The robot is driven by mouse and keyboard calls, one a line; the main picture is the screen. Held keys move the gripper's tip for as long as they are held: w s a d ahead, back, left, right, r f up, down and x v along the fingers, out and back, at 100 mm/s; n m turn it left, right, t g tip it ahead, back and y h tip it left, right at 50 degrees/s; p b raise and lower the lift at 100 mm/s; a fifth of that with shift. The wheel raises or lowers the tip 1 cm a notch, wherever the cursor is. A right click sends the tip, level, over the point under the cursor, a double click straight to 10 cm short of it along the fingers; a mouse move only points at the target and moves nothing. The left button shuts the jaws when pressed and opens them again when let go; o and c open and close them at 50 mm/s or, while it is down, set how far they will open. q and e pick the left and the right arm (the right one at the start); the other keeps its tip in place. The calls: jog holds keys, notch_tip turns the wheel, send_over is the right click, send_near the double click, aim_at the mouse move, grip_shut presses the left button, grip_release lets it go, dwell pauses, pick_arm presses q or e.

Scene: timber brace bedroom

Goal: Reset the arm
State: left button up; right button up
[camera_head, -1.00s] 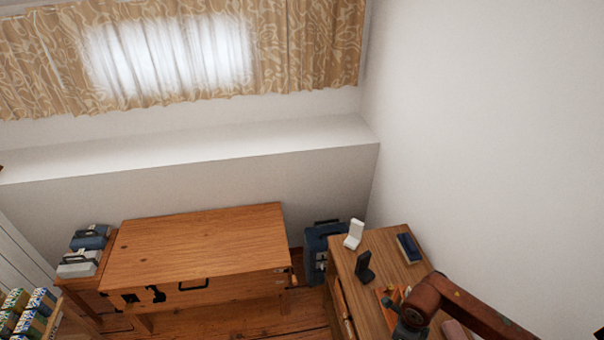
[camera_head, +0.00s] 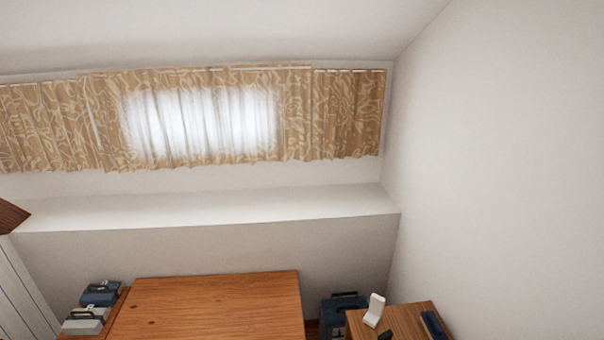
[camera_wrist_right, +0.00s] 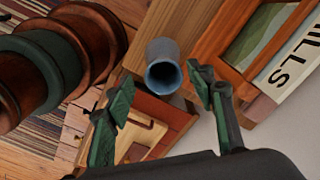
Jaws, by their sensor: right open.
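My right gripper (camera_wrist_right: 161,80) shows in the right wrist view, its two dark green fingers spread wide apart with nothing held between them. A blue-grey cup or vase (camera_wrist_right: 163,52) appears beyond the gap between the fingertips; I cannot tell how far off it is. No arm or gripper of mine can be made out in the head view, and my left gripper is in neither view.
In the head view, a wooden table (camera_head: 215,305) stands low in the middle. A smaller wooden cabinet (camera_head: 405,320) at right bears a white stand (camera_head: 374,309). A blue case (camera_head: 340,312) sits between them. A framed picture (camera_wrist_right: 272,45) shows in the wrist view.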

notch_tip(320, 180, down, 3)
jog(key=shift+w+r, duration=0.1)
jog(key=shift+w, duration=0.05)
jog(key=shift+w+d+r, duration=0.1)
jog(key=shift+w+d, duration=0.05)
notch_tip(320, 180, up, 11)
notch_tip(320, 180, down, 12)
jog(key=shift+f+p, duration=0.1)
jog(key=shift+p, duration=0.2)
notch_tip(320, 180, up, 4)
jog(key=shift+f+b, duration=0.2)
jog(key=shift+b, duration=0.2)
jog(key=s+a+r+p, duration=0.1)
jog(key=s+a+r, duration=0.1)
jog(key=s+r, duration=0.4)
jog(key=s+a+r+p, duration=0.2)
jog(key=s+a+r, duration=0.15)
jog(key=s, duration=0.45)
jog(key=w+a+r+n+b, duration=0.1)
jog(key=w+a+r+n, duration=0.1)
jog(key=w+n, duration=0.7)
jog(key=w+a+r+n+b, duration=0.1)
jog(key=w+a+r+n, duration=0.1)
jog(key=w+n, duration=0.7)
jog(key=a+n, duration=0.1)
jog(key=n, duration=0.4)
jog(key=shift+r, duration=0.25)
